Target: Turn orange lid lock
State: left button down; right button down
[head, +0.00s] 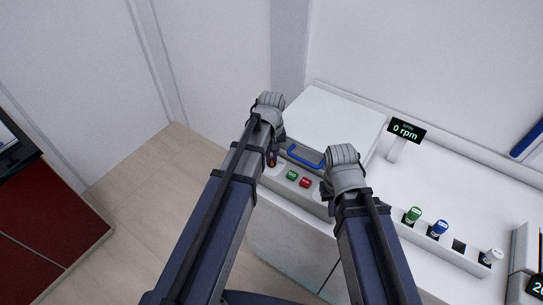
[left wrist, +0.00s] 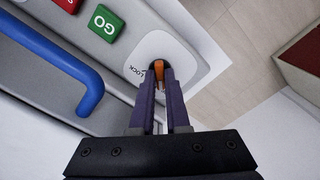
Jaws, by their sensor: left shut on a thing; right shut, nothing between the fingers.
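The orange lid lock (left wrist: 159,66) sits on a white panel marked LOCK, beside the green GO button, in the left wrist view. My left gripper (left wrist: 160,75) is shut on the orange lock, with a finger on each side of it. In the head view the lock (head: 272,162) is a small orange spot, mostly hidden by my left gripper (head: 275,158). My right gripper (head: 326,192) is shut and empty, over the front of the machine to the right of the red button. The white lid (head: 335,115) is down, with a blue handle (head: 305,156) at its front.
A green GO button (head: 292,175) and a red button (head: 305,182) lie between my grippers. A display reading 0 rpm (head: 406,131) stands behind right. A rack with green-capped (head: 413,214), blue-capped (head: 438,228) and white-capped (head: 492,255) vials is at right. Open floor (head: 150,200) lies left.

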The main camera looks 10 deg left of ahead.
aim_at(272, 160)
pick_arm(q)
jog(key=c, duration=0.9)
grip_release()
jog(key=shift+r, duration=0.1)
notch_tip(272, 160, up, 8)
jog(key=p, duration=0.8)
jog(key=shift+f, duration=0.2)
